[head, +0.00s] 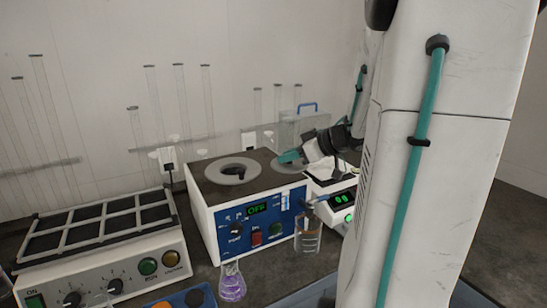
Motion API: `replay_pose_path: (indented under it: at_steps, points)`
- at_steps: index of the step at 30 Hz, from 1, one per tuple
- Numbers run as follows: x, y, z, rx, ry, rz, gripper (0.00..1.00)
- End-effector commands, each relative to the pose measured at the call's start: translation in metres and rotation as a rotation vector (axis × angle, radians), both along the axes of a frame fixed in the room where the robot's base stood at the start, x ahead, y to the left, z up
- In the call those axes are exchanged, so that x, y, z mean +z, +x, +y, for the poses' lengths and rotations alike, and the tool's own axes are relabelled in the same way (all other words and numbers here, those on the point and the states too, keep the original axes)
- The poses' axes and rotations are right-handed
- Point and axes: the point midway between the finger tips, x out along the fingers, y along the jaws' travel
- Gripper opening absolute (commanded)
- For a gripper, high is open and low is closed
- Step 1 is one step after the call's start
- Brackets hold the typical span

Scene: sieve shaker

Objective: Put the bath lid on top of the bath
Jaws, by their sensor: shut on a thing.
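The bath (210,218) is a white box with a blue front panel, a display reading OFF, and a dark top. On the left of its top is a grey ring (218,180) around a dark centre. A grey disc (283,167), apparently the bath lid, shows at the right of the top, partly hidden by my gripper. My gripper (290,157), with teal fingers, is low over this right side and shut on what appears to be the lid. The grip itself is small and partly hidden. I cannot tell whether the disc touches the bath top.
A sieve shaker-like unit (150,262) with a rack top stands at left. A flask of purple liquid (232,284) and a beaker (308,238) stand before the bath. A white device with a green display (343,200) is close at right. Tall glass tubes (150,100) line the wall.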

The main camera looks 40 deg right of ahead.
Motion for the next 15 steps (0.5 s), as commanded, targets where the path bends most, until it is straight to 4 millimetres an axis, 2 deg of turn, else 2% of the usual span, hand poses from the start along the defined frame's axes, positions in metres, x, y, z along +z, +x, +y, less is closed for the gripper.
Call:
replay_pose_path:
  at_steps: [3,9,15]
  points:
    - [-0.004,0.031,-0.014,0.004,0.002,0.001,0.00]
    - [-0.009,0.075,-0.035,0.002,0.002,0.001,0.00]
    - [-0.010,0.096,-0.046,0.000,0.000,0.000,0.00]
